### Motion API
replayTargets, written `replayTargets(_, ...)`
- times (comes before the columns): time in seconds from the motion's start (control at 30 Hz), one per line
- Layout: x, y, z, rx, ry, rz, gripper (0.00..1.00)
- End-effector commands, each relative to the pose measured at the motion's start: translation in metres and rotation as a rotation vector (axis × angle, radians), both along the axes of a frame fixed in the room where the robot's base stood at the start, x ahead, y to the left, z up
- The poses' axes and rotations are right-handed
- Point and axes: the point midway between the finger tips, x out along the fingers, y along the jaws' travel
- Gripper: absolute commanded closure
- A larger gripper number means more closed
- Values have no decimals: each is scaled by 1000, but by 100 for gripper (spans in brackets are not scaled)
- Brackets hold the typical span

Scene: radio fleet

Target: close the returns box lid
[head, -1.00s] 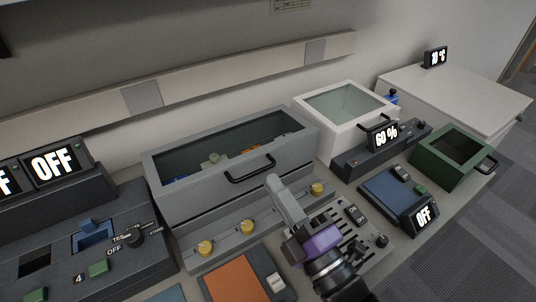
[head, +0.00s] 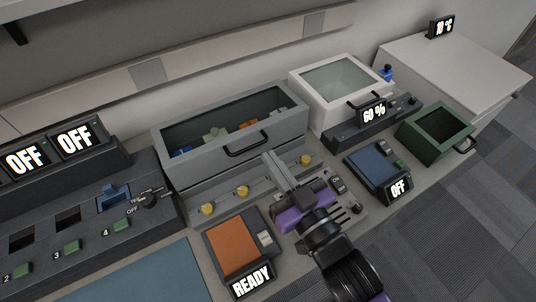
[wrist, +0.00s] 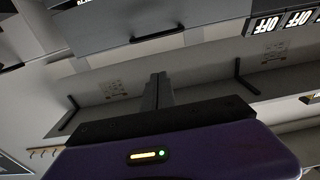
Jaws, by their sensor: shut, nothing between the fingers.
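No label marks which one is the returns box. A grey box (head: 178,171) with a dark see-through top and a black handle (head: 248,145) stands at the centre in the head view; coloured items show inside. A white box (head: 322,117) with a pale glass top and dark handle is behind right. A green box (head: 433,149) with a dark top or opening and a handle stands at the right; I cannot tell its lid state. My gripper (head: 268,160) is shut and empty, in front of the grey box near its handle. Its fingers also show together in the wrist view (wrist: 157,92).
A control console (head: 90,220) with switches fills the left. An orange pad unit (head: 233,245) reading READY and a blue pad unit (head: 373,165) reading OFF flank my arm. Yellow knobs (head: 242,192) line the grey box's front. A white cabinet (head: 460,75) stands far right.

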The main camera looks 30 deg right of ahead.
Motion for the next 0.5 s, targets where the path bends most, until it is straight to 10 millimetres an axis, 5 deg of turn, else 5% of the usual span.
replayTargets(0.5,90,0,9,-2,-3,1,100)
